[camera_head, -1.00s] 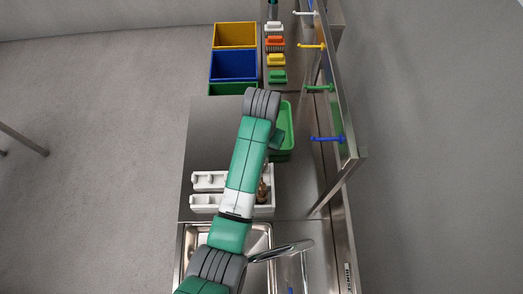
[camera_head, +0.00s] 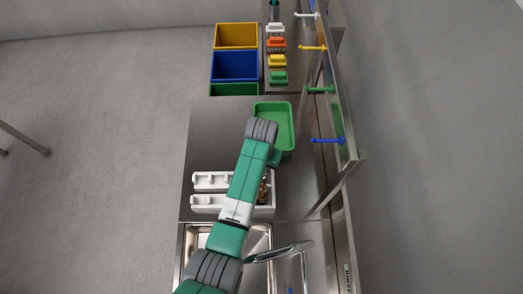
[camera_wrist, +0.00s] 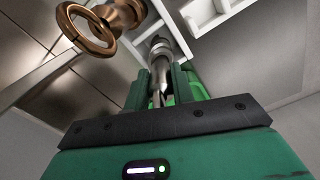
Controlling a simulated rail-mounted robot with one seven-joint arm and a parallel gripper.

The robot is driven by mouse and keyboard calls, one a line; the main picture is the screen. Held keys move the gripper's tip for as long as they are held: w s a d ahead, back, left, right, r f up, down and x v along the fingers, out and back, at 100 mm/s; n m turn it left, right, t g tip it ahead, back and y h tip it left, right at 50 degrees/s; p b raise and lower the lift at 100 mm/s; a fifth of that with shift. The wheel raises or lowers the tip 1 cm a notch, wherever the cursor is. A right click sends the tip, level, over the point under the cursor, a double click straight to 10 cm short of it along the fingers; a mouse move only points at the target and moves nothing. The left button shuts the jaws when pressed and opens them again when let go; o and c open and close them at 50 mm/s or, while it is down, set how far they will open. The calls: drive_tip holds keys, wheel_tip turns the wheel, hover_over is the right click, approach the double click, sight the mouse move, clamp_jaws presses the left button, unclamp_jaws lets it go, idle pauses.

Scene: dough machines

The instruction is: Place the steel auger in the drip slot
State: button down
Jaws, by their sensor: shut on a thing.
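In the wrist view my gripper (camera_wrist: 162,80) is shut on the steel auger (camera_wrist: 160,58), a grey metal piece standing between the green fingers. Its far end is close to a white rack (camera_wrist: 205,14); I cannot tell whether they touch. In the head view the white rack (camera_head: 208,201) with slots and notches stands on the steel counter, partly under my arm. My gripper and the auger are hidden there by the arm. I cannot tell which slot is the drip slot.
A bronze part with a ring (camera_wrist: 88,28) is close to the auger; a brown part (camera_head: 264,190) shows at the rack's right end. A green tray (camera_head: 286,112) lies behind. A sink with a faucet (camera_head: 280,250) is in front. The counter's left back is clear.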

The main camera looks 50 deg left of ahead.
drive_tip(key=shift+f, duration=0.25)
drive_tip(key=shift+f, duration=0.2)
drive_tip(key=c, duration=1.2)
unclamp_jaws()
drive_tip(key=shift+r, duration=0.1)
wheel_tip(320, 180, up, 12)
drive_tip(key=shift+r, duration=0.1)
